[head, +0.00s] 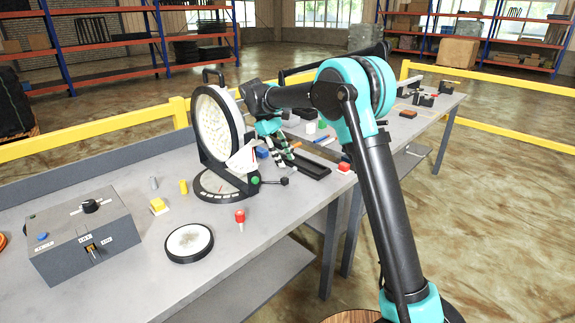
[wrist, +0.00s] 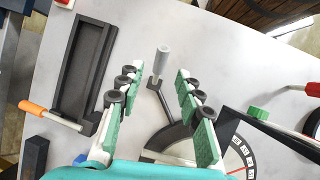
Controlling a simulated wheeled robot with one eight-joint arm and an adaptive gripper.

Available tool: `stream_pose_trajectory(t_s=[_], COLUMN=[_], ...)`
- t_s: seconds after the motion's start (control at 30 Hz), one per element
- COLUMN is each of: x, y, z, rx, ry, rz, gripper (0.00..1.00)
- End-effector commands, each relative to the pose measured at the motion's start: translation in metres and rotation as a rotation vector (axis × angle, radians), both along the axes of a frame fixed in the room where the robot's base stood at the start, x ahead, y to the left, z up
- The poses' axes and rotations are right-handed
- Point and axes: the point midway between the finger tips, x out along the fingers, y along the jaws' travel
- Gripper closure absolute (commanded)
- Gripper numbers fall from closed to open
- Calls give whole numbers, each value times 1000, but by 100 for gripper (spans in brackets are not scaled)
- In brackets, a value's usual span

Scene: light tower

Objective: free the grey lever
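The grey lever (wrist: 162,62) has a grey handle on a dark arm that runs out from the round dial base (wrist: 165,140). In the head view, the lever (head: 284,181) sticks out to the right of the base and looks dark. My gripper (wrist: 155,78) is open, its two green-padded fingers pointing down towards the table. In the wrist view the handle shows between the fingertips, with clear space on both sides. In the head view my gripper (head: 286,162) is just above and behind the lever. I cannot tell the exact height gap.
A black tray (wrist: 68,75) lies beside the lever, with an orange-handled tool (wrist: 50,113) across its end. A green knob (wrist: 257,112) is on the dial stand. The upright round panel (head: 213,122) stands left of my gripper. A red-topped pin (head: 240,216) stands in front.

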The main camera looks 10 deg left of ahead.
Motion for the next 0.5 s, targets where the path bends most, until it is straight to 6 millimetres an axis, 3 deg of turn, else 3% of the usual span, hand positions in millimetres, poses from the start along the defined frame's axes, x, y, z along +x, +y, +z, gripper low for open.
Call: stream_pose_trajectory(t_s=[0.23,0.5], x=[6,9], y=[23,35], z=[46,72], rx=[0,0], ry=[0,1], rz=[0,0], gripper=[64,64])
